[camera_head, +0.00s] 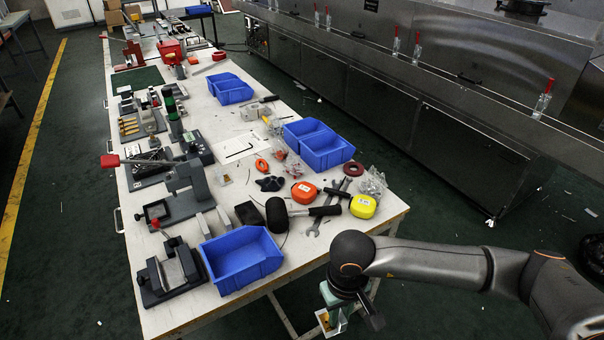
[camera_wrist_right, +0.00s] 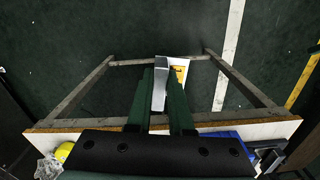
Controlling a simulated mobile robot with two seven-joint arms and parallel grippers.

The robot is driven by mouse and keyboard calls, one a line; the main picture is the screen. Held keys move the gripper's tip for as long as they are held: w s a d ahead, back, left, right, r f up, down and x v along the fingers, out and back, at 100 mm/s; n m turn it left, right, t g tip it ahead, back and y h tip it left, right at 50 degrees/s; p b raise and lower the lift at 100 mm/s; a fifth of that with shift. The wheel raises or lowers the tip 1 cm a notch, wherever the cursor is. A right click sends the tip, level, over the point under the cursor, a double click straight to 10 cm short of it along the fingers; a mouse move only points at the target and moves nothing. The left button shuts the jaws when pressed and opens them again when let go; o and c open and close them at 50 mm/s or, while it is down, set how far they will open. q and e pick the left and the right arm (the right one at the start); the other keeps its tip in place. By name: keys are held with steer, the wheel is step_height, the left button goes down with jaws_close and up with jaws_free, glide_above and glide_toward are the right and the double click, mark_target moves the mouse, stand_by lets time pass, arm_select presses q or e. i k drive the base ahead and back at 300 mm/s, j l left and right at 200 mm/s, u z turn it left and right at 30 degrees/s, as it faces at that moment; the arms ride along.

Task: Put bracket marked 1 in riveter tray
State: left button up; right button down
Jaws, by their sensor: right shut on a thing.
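My right gripper (camera_head: 335,305) hangs beyond the near right end of the workbench, over the floor. In the right wrist view its green fingers (camera_wrist_right: 160,98) are shut on a grey metal bracket (camera_wrist_right: 159,88) with a white and yellow label part (camera_wrist_right: 181,70); the number is too small to read. In the head view the bracket (camera_head: 328,323) shows partly below the fingers. A blue open tray (camera_head: 258,275) stands at the near end of the bench, beside a grey hand press (camera_head: 168,272). No tray has a readable riveter mark. My left gripper is out of view.
More blue bins (camera_head: 335,157) stand along the bench (camera_head: 300,262). A black mallet (camera_head: 277,212), wrenches, an orange tape and a yellow tape (camera_head: 363,206) lie near its right end. Lever tools line the left edge. A steel dryer (camera_head: 400,115) runs along the right, with clear floor between.

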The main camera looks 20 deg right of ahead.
mark_target(157, 211)
steer(key=i+l+u, duration=0.1)
steer(key=l, duration=0.25)
steer(key=i+l, duration=0.2)
steer(key=l, duration=0.2)
steer(key=i+l+u, duration=0.15)
steer(key=l, duration=0.2)
